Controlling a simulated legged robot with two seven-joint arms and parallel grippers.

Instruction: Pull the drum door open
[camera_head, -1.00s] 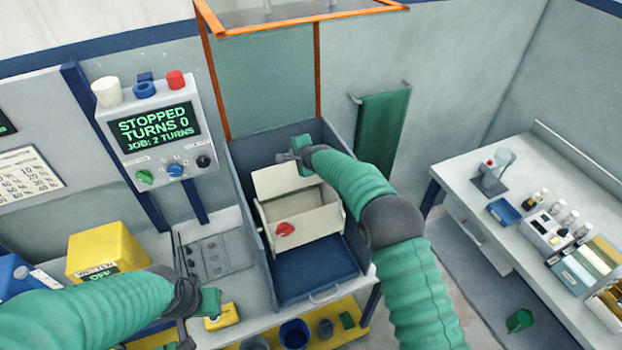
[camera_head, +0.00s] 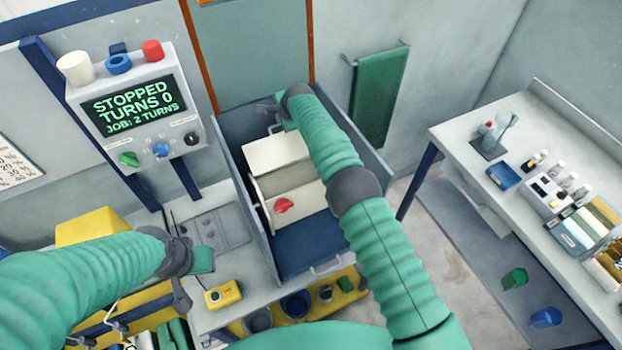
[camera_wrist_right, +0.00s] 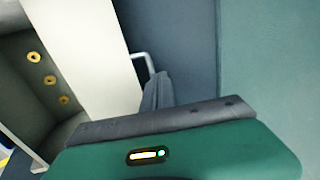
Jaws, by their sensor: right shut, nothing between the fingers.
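The cream drum (camera_head: 312,198) sits in a blue-grey tub, with a red knob (camera_head: 284,205) on its front. Its door (camera_head: 275,152) is a cream panel standing up and tilted back, and the drum's grey inside shows below it. In the right wrist view the door (camera_wrist_right: 95,55) is at upper left, with a thin metal handle (camera_wrist_right: 146,64) at its edge. My right gripper (camera_head: 270,109) is behind the door's top edge; its dark fingers (camera_wrist_right: 156,92) are shut, empty, close to the handle. My left gripper (camera_head: 182,288) hangs over the bench, its jaws unclear.
The tub's walls (camera_head: 243,190) stand close around the drum. A control box (camera_head: 135,100) reads STOPPED, TURNS 0, JOB: 2 TURNS. A yellow device (camera_head: 223,294) lies on the bench near my left gripper. A white side table (camera_head: 480,130) stands at right.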

